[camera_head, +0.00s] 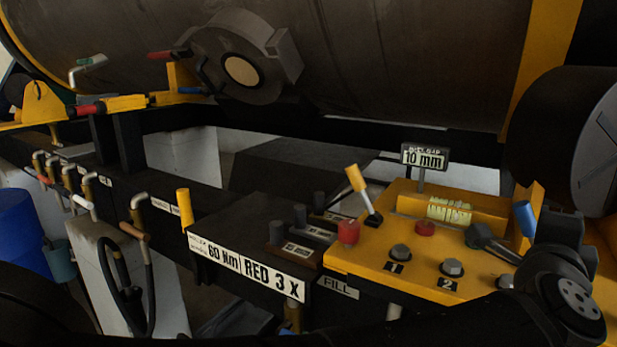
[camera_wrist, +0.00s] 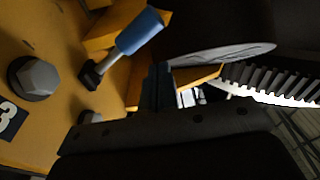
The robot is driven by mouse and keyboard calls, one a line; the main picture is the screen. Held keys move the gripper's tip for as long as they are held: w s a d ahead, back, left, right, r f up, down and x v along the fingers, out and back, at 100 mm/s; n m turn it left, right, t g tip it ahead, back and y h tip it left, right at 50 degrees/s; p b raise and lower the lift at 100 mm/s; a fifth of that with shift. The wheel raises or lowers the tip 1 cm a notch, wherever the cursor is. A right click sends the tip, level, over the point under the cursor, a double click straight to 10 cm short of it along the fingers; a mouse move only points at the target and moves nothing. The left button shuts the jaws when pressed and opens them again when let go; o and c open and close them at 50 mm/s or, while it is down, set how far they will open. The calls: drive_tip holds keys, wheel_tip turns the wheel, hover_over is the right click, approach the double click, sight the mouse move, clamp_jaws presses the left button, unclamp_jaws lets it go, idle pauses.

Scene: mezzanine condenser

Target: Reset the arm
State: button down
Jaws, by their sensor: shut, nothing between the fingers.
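My gripper (camera_wrist: 158,82) shows at the middle of the wrist view, its two narrow dark fingers together with nothing between them. A lever with a blue handle (camera_wrist: 140,32) stands just left of and beyond the fingertips; I cannot tell how far apart they are. In the head view my dark arm comes in at the lower right, in front of the yellow panel's right end. The blue handle (camera_head: 525,218) shows close beside the arm there. My fingers cannot be made out in the head view.
The yellow panel (camera_head: 350,262) carries bolts, red knobs and a yellow-handled lever (camera_head: 357,180). A "10 mm" sign (camera_head: 424,158) stands behind it. A large dark cylinder (camera_head: 400,65) spans the back. A row of pipe hooks and a blue barrel (camera_head: 22,232) are at the left.

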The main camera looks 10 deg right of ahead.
drive_tip(key=shift+s+d+f+m+y, duration=0.2)
drive_tip(key=shift+s+d+m, duration=0.3)
drive_tip(key=shift+d+m, duration=0.65)
drive_tip(key=shift+s+d+f+m+y, duration=0.1)
drive_tip(key=shift+s+d+f+m, duration=0.35)
drive_tip(key=shift+d, duration=1.15)
drive_tip(key=shift+s+d+f+m+y, duration=0.1)
drive_tip(key=shift+s+d+m, duration=0.5)
drive_tip(key=shift+d+m, duration=0.6)
drive_tip(key=shift+d, duration=0.2)
drive_tip(key=shift+r+n, duration=0.1)
drive_tip(key=shift+n, duration=0.2)
